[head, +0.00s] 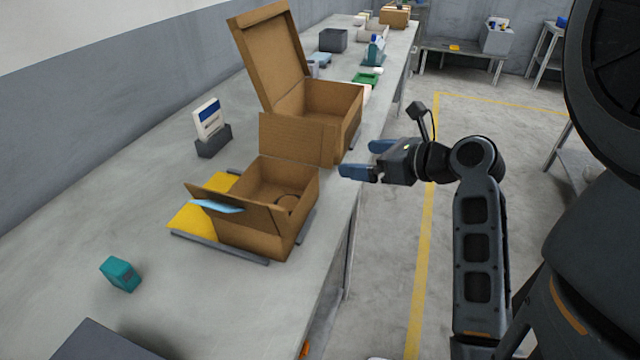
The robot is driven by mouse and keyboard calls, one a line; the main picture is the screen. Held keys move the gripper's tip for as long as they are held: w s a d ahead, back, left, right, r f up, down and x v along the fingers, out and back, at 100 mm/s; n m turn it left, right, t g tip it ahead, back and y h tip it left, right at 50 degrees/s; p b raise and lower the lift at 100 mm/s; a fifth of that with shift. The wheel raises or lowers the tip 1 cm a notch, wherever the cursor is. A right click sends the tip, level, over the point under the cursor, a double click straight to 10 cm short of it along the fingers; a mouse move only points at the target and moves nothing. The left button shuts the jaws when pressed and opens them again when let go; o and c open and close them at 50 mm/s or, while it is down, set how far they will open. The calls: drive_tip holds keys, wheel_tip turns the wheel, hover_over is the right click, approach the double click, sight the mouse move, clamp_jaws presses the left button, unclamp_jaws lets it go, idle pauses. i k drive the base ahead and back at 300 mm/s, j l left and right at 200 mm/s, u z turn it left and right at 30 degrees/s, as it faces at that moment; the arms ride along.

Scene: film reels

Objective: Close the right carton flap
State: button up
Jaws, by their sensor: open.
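The small brown carton (262,240) stands open on the table, with a dark round thing, partly hidden, inside (287,203). Its far flap (298,139) stands roughly upright at the upper right side. Its near flap (245,212) leans up and outward at the lower left side, with a light blue piece (218,206) against it. I cannot tell for sure which flap counts as the right one. My gripper (359,159) is open and empty, with blue fingertips pointing left. It is to the right of the carton, past the table edge, apart from both flaps.
A larger brown box (335,107) with a raised lid (272,52) stands just behind the carton. A yellow sheet (193,215) and a grey rail (240,252) lie by the carton. A card holder (213,141) and a teal block (120,274) stand left on the table (110,220).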

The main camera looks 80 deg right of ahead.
sight(295, 141)
drive_tip(key=z, duration=0.85)
